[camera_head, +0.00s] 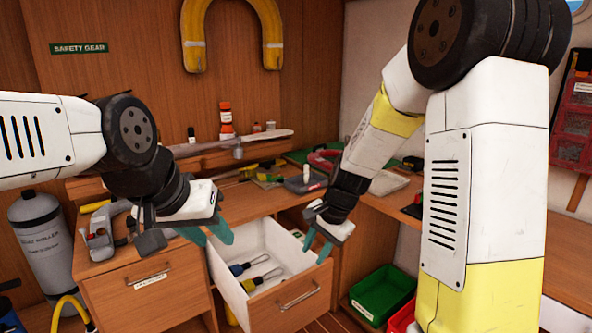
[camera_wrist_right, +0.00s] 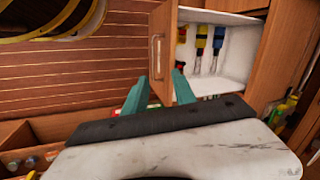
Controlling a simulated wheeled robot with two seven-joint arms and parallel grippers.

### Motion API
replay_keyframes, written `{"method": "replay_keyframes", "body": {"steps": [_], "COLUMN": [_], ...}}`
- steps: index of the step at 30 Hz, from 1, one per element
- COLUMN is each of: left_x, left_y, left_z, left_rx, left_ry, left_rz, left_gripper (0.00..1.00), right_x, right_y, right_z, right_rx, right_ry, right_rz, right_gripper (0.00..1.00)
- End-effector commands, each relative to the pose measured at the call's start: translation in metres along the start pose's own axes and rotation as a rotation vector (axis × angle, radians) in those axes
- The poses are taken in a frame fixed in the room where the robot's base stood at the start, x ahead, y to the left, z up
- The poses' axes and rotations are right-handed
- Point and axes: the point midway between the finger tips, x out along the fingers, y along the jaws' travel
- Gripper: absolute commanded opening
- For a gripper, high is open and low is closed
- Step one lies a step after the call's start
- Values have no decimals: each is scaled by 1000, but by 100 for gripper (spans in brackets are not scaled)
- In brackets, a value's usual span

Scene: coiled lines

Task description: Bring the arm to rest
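My right gripper (camera_head: 317,246) hangs near the right side of an open drawer (camera_head: 222,275). Its teal fingers stand apart with nothing seen held; they also show in the right wrist view (camera_wrist_right: 169,90). There the drawer front (camera_wrist_right: 162,30) with its handle appears just beyond the fingers; I cannot tell whether they touch it. My left gripper (camera_head: 208,236) is over the desk edge by the drawer's left side, its teal fingers spread and empty. Inside the drawer lie several screwdrivers, including a blue-handled one (camera_head: 240,267) and a yellow-handled one (camera_head: 252,284).
A closed drawer (camera_head: 150,292) is left of the open one. A grey cylinder (camera_head: 42,240) stands far left. A green bin (camera_head: 384,293) sits low at the right. Tools and an orange-capped bottle (camera_head: 226,119) crowd the back of the bench and shelf.

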Motion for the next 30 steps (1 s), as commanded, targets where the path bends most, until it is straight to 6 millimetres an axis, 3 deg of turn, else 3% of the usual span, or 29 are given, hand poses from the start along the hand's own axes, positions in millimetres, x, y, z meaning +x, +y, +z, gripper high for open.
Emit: {"method": "replay_keyframes", "body": {"steps": [1,6,12,15,21,30], "left_x": [0,0,0,0,0,0], "left_y": [0,0,0,0,0,0], "left_z": [0,0,0,0,0,0], "left_rx": [0,0,0,0,0,0], "left_ry": [0,0,0,0,0,0], "left_rz": [0,0,0,0,0,0], "left_gripper": [36,36,36,36,36,36], "right_x": [-27,-100,-170,-195,-221,-226], "right_y": [2,20,56,77,108,117], "right_z": [3,20,46,59,78,83], "right_rx": [-48,-248,-489,-598,-739,-782], "right_ry": [6,48,152,216,309,333], "right_rz": [-35,-105,-131,-117,-66,-43], "right_gripper": [32,32,32,32,32,32]}}
